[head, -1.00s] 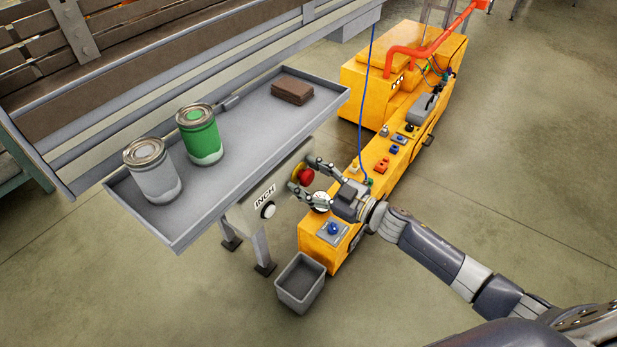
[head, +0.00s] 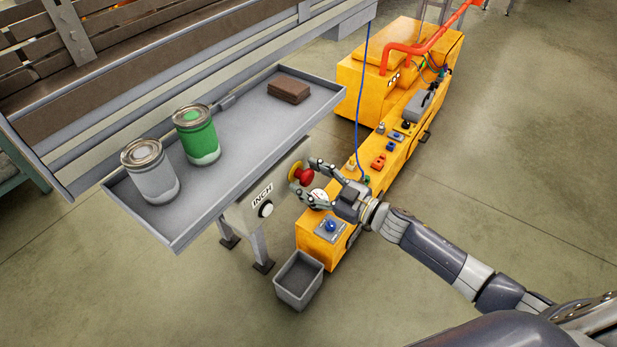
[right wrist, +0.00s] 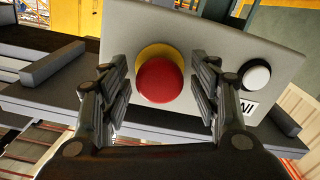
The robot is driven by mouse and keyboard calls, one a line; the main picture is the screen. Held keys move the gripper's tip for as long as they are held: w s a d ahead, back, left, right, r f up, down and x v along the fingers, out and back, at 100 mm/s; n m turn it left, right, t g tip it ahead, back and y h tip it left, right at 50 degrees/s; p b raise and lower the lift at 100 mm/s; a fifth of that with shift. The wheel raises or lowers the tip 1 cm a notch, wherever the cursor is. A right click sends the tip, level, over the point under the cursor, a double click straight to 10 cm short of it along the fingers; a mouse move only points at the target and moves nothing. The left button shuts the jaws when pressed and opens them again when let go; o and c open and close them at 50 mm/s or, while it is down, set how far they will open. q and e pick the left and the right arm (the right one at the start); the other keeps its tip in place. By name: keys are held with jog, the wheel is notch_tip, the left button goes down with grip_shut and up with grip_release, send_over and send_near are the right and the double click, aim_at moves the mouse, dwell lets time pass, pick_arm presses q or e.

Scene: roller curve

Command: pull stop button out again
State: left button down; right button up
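The red stop button (head: 306,177) with its yellow collar (head: 295,172) sits on the grey control box (head: 239,212) below the tray. My right gripper (head: 309,180) is open, its fingers on either side of the button. In the right wrist view the red button (right wrist: 160,80) lies between the two fingers of the right gripper (right wrist: 162,92), with a gap on each side; neither finger clearly touches it. The yellow collar (right wrist: 150,52) shows above the red head. My left gripper is not in view.
A white button (head: 265,209) sits beside the INCH label. The grey tray (head: 245,140) above holds a grey can (head: 152,172), a green can (head: 197,136) and a brown block (head: 289,90). A yellow machine (head: 385,150) stands close behind the gripper. A grey bin (head: 299,281) is on the floor.

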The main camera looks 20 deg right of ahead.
jog(key=v, duration=1.2)
dwell(0.5)
jog(key=d+f+m+h, duration=0.2)
jog(key=d+f+h, duration=0.1)
jog(key=f, duration=0.4)
jog(key=d+f+m+h, duration=0.2)
jog(key=d+f+h, duration=0.1)
jog(key=f, duration=0.4)
jog(key=s+d+f+m+g+h, duration=0.2)
jog(key=s+f, duration=0.3)
jog(key=f, duration=0.3)
jog(key=s+d+f+m+g+h, duration=0.15)
jog(key=s+f, duration=0.25)
jog(key=f, duration=0.5)
jog(key=s+a+f+g, duration=0.3)
jog(key=s+f, duration=0.3)
jog(key=s, duration=0.4)
jog(key=s+a+f+m+g+h, duration=0.1)
jog(key=s+a+f+g, duration=0.2)
jog(key=s+f, duration=0.3)
jog(key=s+a+f+g, duration=0.3)
jog(key=s+f, duration=0.3)
jog(key=s, duration=0.9)
jog(key=shift+s+a+f+g, duration=0.3)
jog(key=shift+a+f+g, duration=0.05)
jog(key=shift+a, duration=0.4)
jog(key=shift+h, duration=0.25)
